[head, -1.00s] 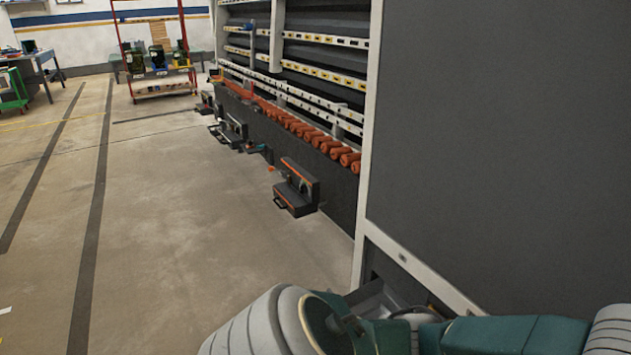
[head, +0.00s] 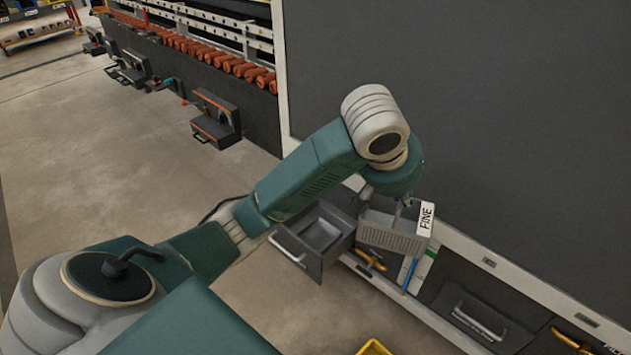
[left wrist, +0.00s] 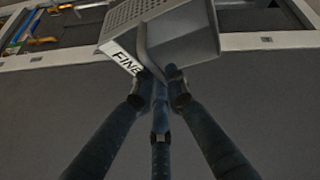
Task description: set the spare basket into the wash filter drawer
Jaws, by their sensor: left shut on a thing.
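The grey spare basket (head: 392,236), with a white label reading "FINE", hangs under my left gripper (head: 402,200) in the head view. My left gripper is shut on its wall; in the left wrist view the fingers (left wrist: 160,80) close on the wall of the basket (left wrist: 185,35) beside its label. The open filter drawer (head: 318,238) sticks out of the machine just left of the basket, with its handle facing out. The basket is beside the drawer's right side, above floor level; I cannot tell the exact gap. My right gripper is not in view.
The machine's dark panel (head: 460,110) rises behind the arm. A low compartment right of the drawer holds an orange-handled tool (head: 371,260) and a blue item (head: 409,273). A closed drawer handle (head: 479,325) lies farther right. A yellow bin edge (head: 374,348) shows at the bottom.

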